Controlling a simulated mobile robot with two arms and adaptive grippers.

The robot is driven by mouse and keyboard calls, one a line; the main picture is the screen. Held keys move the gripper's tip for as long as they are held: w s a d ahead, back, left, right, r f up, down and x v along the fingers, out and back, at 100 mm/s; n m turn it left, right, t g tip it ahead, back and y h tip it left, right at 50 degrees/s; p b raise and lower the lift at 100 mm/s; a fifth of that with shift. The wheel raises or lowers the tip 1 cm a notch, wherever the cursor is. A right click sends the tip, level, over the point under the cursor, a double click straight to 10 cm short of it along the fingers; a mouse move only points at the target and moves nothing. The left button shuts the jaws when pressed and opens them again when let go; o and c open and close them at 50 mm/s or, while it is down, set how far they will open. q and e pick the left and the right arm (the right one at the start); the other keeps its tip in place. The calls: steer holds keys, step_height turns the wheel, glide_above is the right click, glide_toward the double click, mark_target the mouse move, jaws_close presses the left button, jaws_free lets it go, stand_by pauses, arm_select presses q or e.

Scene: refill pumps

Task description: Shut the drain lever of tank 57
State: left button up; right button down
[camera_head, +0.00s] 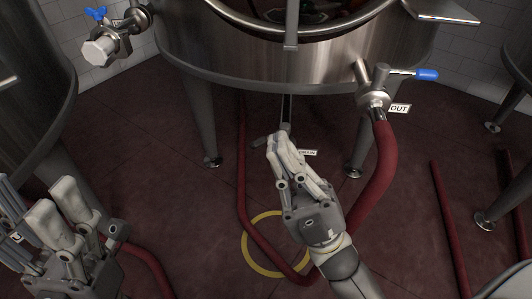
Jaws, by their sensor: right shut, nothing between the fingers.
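The steel tank (290,70) stands on legs in the middle; no number shows on it. Below it, a pipe (286,108) runs down to the drain, marked by a small DRAIN label (308,152). A small grey piece, perhaps the drain lever (262,140), shows just left of my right gripper's tips. My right gripper (283,146) is shut and empty, in front of the drain and hiding most of it. I cannot tell whether it touches the lever. My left gripper (56,204) is at the lower left, open and empty, away from the tank.
An outlet valve with a blue handle (428,74) and an OUT label (400,108) sits at the tank's right, with a red hose (378,175) hanging down. Another valve (100,48) is at the upper left. Tank legs (201,120) flank the drain. A yellow ring (250,256) marks the floor.

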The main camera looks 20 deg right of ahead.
steer(key=w+f+n+g+h, duration=0.4)
steer(key=w+f+n+h, duration=0.3)
steer(key=f+n, duration=0.6)
steer(key=w+d+f+n+g+h, duration=0.1)
steer(key=w+d+f+n+h, duration=0.3)
steer(key=f, duration=0.3)
steer(key=w+d+f+n+g+h, duration=0.1)
steer(key=w+d+f+n, duration=0.1)
steer(key=d+f+n, duration=0.4)
steer(key=w+a+m, duration=0.1)
steer(key=w+a, duration=0.1)
steer(key=w, duration=0.4)
steer(key=w+a+f+m, duration=0.1)
steer(key=w+a, duration=0.1)
steer(key=w, duration=0.4)
steer(key=shift+w+a+f, duration=0.25)
steer(key=shift+a, duration=0.05)
steer(key=shift+h, duration=0.3)
